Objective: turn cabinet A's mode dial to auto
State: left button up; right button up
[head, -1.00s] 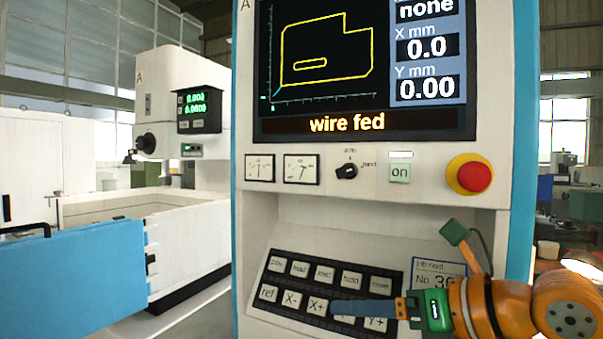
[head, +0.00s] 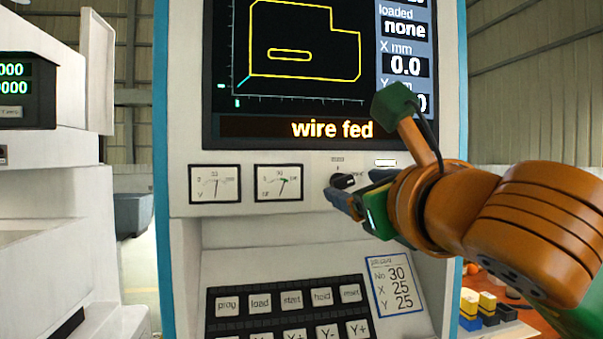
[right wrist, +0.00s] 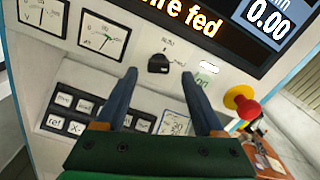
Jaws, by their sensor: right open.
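The mode dial (head: 343,181) is a small black knob on the white front panel of the cabinet (head: 180,120), right of two gauges. It also shows in the right wrist view (right wrist: 158,63), beyond the gap between my fingertips. My right gripper (head: 345,202) is open, with its blue fingers pointing at the panel just below the dial in the head view. In the right wrist view the two fingers of my right gripper (right wrist: 158,74) stand apart with nothing between them. The dial's labels are too small to read surely. My left gripper is not in view.
The screen (head: 300,70) above reads "wire fed". A red emergency button (right wrist: 241,102) on a yellow base and a pale "on" button (right wrist: 204,78) sit right of the dial. A keypad (head: 290,305) and a job card (head: 396,285) lie on the slope below.

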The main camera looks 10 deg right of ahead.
aim_at(346, 183)
jog(key=w+p, duration=0.1)
jog(key=w, duration=0.2)
jog(key=shift+w, duration=0.4)
jog(key=shift+a, duration=0.3)
jog(key=shift+s, duration=0.1)
jog(key=shift+c, duration=0.9)
grip_shut()
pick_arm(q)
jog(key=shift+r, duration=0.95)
